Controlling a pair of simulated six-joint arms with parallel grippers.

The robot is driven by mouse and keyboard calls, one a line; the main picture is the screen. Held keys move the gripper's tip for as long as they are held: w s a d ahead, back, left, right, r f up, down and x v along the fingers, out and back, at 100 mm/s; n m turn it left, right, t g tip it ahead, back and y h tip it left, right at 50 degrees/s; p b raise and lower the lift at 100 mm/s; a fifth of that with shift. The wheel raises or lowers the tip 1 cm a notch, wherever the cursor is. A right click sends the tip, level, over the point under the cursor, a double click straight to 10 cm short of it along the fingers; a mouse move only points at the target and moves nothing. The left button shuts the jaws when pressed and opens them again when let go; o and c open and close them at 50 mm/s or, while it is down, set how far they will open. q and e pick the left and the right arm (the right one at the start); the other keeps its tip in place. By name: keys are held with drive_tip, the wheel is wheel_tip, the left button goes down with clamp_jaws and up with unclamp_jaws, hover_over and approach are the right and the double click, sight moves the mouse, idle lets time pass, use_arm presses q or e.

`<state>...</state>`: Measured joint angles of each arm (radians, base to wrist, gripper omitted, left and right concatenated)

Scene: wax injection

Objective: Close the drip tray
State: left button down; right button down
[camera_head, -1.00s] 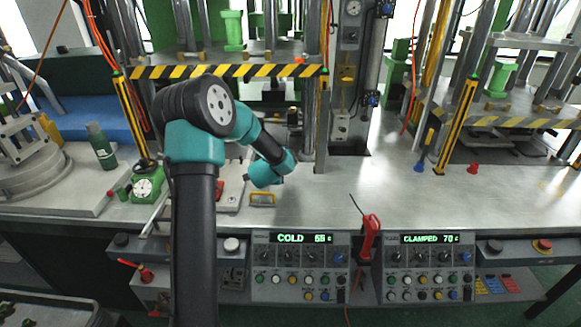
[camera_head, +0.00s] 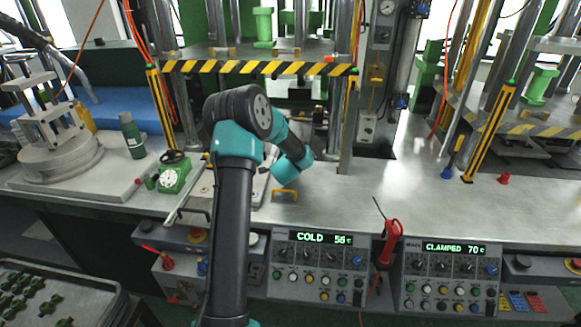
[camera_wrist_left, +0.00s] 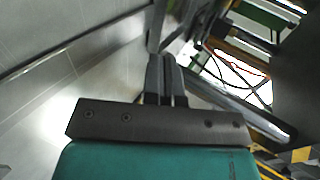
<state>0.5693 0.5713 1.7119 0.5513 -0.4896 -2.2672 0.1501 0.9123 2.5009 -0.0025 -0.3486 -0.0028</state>
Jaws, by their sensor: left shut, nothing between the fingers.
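A yellow handle (camera_head: 285,194) sits at the front edge of the steel bench, below the left press. A pale flat panel, which may be the drip tray (camera_head: 259,190), lies just left of it, partly covered by my left arm. I cannot tell how far the tray stands out. My left arm rises in front of the bench, and its teal wrist is above and close to the handle. In the head view the left fingertips are hidden. In the left wrist view my left gripper (camera_wrist_left: 166,75) is shut and empty, with its fingers near grey metal surfaces. My right gripper is not in view.
The left press has a striped yellow-black bar (camera_head: 260,68). A control panel reading COLD (camera_head: 318,265) is below the bench edge, with a red-handled tool (camera_head: 390,240) beside it. The bench is clear right of the handle.

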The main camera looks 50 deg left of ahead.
use_arm(q)
drive_tip(key=x, duration=0.7)
